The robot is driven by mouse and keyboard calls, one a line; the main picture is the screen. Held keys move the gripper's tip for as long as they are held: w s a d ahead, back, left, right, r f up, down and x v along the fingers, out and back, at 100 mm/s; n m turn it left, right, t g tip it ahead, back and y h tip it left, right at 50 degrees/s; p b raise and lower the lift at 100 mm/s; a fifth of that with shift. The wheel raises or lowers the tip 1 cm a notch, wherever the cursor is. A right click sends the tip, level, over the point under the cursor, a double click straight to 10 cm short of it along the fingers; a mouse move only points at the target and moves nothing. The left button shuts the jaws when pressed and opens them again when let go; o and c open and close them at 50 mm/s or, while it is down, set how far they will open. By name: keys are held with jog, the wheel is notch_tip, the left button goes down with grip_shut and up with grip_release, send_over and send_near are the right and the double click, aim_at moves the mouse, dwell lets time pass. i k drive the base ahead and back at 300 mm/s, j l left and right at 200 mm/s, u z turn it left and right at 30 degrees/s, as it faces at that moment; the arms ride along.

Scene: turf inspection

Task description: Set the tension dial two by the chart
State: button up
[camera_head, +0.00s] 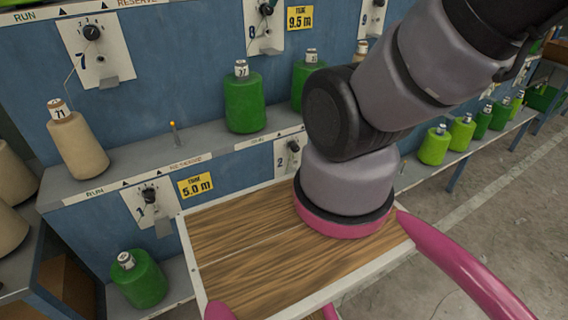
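The tension dial two (293,147) is a small dark knob on a white plate marked 2, on the lower blue panel just left of my arm. My arm covers part of the area to its right. Its pointer setting is too small to read. A yellow sign (197,185) reading 5.0 m is between dial one and dial two. Another yellow sign (299,18) reading 9.5 m is on the upper panel beside dial eight. No full chart can be made out. My gripper is not in view; my arm runs out at the upper right.
Dial one (150,195) is on the lower panel, dial seven (92,32) and dial eight (266,9) above. A tan cone (78,143) and a green cone (244,103) stand on the grey ledge. A green spool (139,280) sits below. Open floor lies at right.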

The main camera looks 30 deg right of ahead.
aim_at(295, 147)
jog(key=k+l+u, duration=0.3)
jog(key=k+l, duration=0.4)
jog(key=l, duration=0.2)
jog(key=k+l+u, duration=0.25)
jog(key=k+l, duration=0.5)
jog(key=k, duration=0.05)
